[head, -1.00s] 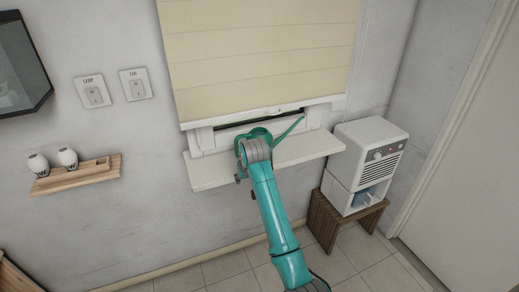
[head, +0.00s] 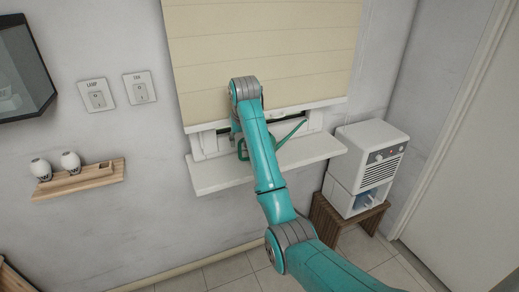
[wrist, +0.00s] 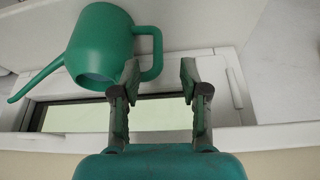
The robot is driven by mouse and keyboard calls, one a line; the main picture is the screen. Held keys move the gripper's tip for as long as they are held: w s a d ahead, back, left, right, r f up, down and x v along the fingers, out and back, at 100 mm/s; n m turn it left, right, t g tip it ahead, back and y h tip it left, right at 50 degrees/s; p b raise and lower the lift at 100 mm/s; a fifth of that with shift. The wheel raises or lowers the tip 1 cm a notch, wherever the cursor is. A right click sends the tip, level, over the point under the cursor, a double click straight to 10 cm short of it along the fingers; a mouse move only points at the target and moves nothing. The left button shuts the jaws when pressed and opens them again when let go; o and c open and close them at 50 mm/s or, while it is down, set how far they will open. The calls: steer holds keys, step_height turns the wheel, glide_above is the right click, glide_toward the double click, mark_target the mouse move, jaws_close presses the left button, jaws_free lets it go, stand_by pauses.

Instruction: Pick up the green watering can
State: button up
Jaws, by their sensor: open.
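The green watering can stands on the white windowsill. In the head view my arm hides most of it; its spout (head: 292,131) points right, and a bit of green shows left of the arm. In the wrist view the can's body (wrist: 98,45) is at upper left, with its spout to the left and its loop handle (wrist: 157,58) on the right. My gripper (wrist: 160,76) is open and empty. In the wrist view the handle's edge appears between the two fingertips; I cannot tell how far apart in depth they are. In the head view my arm hides the gripper.
The windowsill (head: 215,178) sits below a lowered cream blind (head: 262,45) and window frame. A white heater-like appliance (head: 372,150) stands on a wooden stool (head: 345,222) at right. A small shelf (head: 80,180) with two white items is on the left wall.

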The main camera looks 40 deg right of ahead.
mark_target(240, 154)
steer(key=shift+x, duration=5.2)
steer(key=shift+s+d, duration=0.1)
jaws_close()
steer(key=shift+r, duration=0.1)
